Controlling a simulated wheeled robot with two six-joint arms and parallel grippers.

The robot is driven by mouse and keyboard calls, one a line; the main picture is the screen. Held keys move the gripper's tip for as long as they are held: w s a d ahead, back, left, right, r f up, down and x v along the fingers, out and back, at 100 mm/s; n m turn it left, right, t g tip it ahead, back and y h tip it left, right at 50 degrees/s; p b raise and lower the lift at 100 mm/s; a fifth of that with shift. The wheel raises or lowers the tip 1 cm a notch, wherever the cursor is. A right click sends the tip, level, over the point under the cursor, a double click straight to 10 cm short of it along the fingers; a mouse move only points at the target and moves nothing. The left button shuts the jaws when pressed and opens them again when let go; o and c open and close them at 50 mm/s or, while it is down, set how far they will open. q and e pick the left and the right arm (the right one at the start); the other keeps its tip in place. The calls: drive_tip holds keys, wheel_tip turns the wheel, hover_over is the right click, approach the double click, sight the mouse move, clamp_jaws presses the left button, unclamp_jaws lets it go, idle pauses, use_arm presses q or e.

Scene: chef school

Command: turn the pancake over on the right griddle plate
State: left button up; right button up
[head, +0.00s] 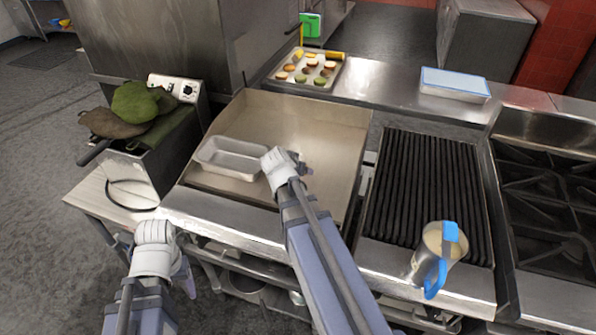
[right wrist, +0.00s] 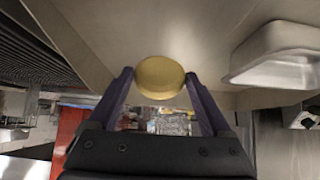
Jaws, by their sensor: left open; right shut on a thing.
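The pancake (right wrist: 160,77) is a yellow-tan disc between the fingertips of my right gripper (right wrist: 159,80) in the right wrist view. The right gripper is shut on it, with a finger at either side. In the head view my right gripper (head: 300,166) is over the smooth griddle plate (head: 300,112), and my arm hides the pancake. Whether the pancake touches the plate I cannot tell. A ribbed grill plate (head: 427,170) lies to the right of the smooth one. My left gripper (head: 186,277) is open and empty, low in front of the counter at the left.
A metal pan (head: 232,158) stands on the smooth plate, just left of my right gripper; it also shows in the right wrist view (right wrist: 280,55). A jug with blue parts (head: 437,258) stands at the ribbed plate's front. A fryer with green cloths (head: 150,150) stands left. The smooth plate's back is clear.

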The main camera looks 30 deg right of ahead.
drive_tip(key=shift+f+b, duration=1.75)
drive_tip(key=shift+f, duration=0.6)
drive_tip(key=o, duration=1.1)
drive_tip(key=shift+o, duration=0.2)
drive_tip(key=p+v, duration=0.7)
drive_tip(key=v, duration=0.3)
drive_tip(key=shift+w+f, duration=0.1)
